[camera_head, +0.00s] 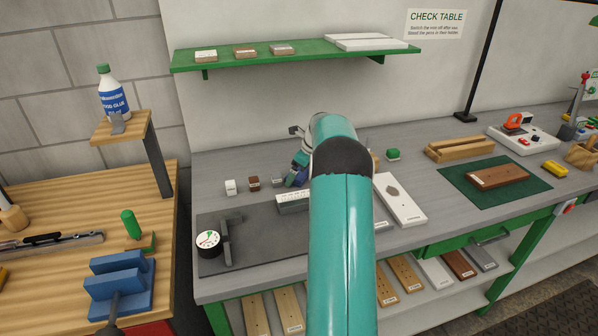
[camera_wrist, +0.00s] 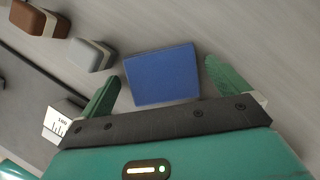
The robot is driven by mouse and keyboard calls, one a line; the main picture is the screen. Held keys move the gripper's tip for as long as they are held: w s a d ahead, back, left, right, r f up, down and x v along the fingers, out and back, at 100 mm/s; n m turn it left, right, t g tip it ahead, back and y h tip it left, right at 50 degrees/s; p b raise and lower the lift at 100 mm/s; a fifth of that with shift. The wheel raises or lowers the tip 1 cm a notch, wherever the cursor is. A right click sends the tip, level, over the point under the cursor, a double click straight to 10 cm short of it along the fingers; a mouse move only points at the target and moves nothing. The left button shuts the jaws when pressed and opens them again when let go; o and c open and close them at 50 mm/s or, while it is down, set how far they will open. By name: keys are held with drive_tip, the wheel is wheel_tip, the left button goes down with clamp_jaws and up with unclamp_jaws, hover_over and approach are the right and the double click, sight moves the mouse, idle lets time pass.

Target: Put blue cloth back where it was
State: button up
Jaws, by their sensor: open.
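My gripper (camera_wrist: 161,72) is open, with one green finger on each side of the cloth and a gap on both sides. Nothing is held. In the head view my gripper (camera_head: 297,172) is low over the table behind the dark mat, partly hidden by my teal arm. I cannot clearly tell the cloth apart from my gripper there.
Small white (camera_head: 231,187) and brown (camera_head: 254,183) blocks stand left of my gripper. A dark mat (camera_head: 265,250) with a dial gauge (camera_head: 208,242) lies in front. A white board (camera_head: 400,200) lies to the right. A green shelf (camera_head: 300,56) hangs above.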

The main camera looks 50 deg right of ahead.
drive_tip(key=v, duration=1.2)
drive_tip(key=s+a+r+n, duration=0.1)
drive_tip(key=a+r+n, duration=0.35)
drive_tip(key=a, duration=0.55)
drive_tip(key=s+a+r+n+h, duration=0.1)
drive_tip(key=a+r+n, duration=0.4)
drive_tip(key=a, duration=0.5)
drive_tip(key=s+a+r+n, duration=0.25)
drive_tip(key=a+n, duration=0.35)
drive_tip(key=a, duration=0.4)
drive_tip(key=s+a+f+n, duration=0.2)
drive_tip(key=s+a+n, duration=0.6)
drive_tip(key=s+a, duration=0.1)
drive_tip(key=s+a+f+n+t, duration=0.1)
drive_tip(key=s+a+f+n, duration=0.2)
drive_tip(key=s+a+n, duration=0.6)
drive_tip(key=shift+s+a+f, duration=0.3)
drive_tip(key=shift+s+a, duration=0.25)
drive_tip(key=shift+a, duration=0.3)
